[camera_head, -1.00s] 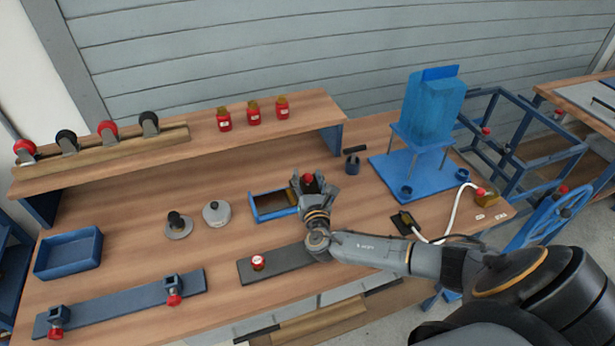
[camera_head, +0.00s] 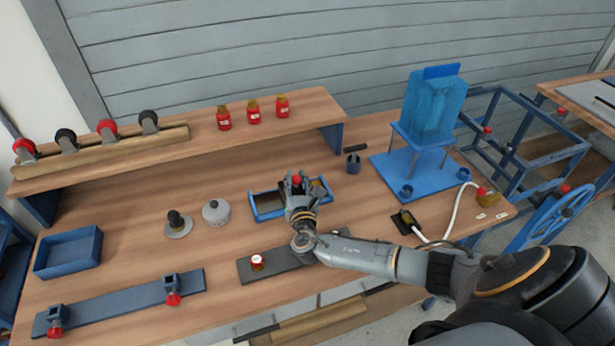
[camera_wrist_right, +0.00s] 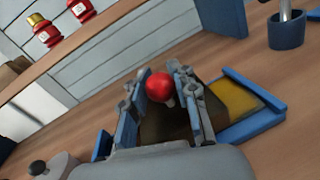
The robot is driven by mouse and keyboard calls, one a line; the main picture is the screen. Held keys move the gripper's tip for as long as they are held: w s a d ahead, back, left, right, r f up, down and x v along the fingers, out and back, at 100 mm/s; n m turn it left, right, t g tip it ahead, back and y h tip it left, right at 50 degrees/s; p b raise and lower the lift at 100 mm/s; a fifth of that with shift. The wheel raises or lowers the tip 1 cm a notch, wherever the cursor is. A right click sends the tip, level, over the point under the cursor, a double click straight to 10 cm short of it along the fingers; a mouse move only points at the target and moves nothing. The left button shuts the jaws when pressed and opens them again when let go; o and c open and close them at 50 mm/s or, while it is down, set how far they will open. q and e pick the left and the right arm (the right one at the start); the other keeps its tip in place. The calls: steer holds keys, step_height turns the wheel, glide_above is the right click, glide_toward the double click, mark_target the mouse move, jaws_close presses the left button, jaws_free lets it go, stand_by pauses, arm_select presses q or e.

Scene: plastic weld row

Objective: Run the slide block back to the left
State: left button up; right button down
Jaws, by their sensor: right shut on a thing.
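A blue-walled slide frame (camera_head: 262,214) lies on the bench near its middle. My right gripper (camera_head: 297,182) reaches into it, left of the frame's right end. It is shut on the slide block's red round knob (camera_head: 297,179). In the right wrist view the knob (camera_wrist_right: 159,87) sits between the two fingers of my right gripper (camera_wrist_right: 168,92). The fingers and palm hide most of the slide block. A yellow patch (camera_wrist_right: 235,97) shows in the frame on the right. The left part of the frame looks dark inside. My left gripper is not in view.
A grey round weight (camera_head: 216,212) and a dark knob on a disc (camera_head: 178,224) stand left of the frame. A dark plate (camera_head: 275,265) with a red-and-white button lies in front. A blue stand (camera_head: 388,170) is at the right. Red bottles (camera_head: 253,113) stand on the shelf behind.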

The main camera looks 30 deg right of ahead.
steer(key=a, duration=0.2)
steer(key=w+a, duration=0.1)
steer(key=a, duration=0.5)
steer(key=shift+w+a+f+b, duration=0.1)
steer(key=shift+w+f+b, duration=0.2)
steer(key=shift+b, duration=0.1)
steer(key=c, duration=1)
jaws_free()
steer(key=shift+a+r, duration=0.1)
steer(key=shift+r, duration=0.05)
steer(key=shift+c, duration=0.2)
steer(key=shift+r, duration=0.1)
steer(key=shift+r, duration=0.1)
step_height(320, 180, up, 10)
steer(key=shift+f, duration=0.2)
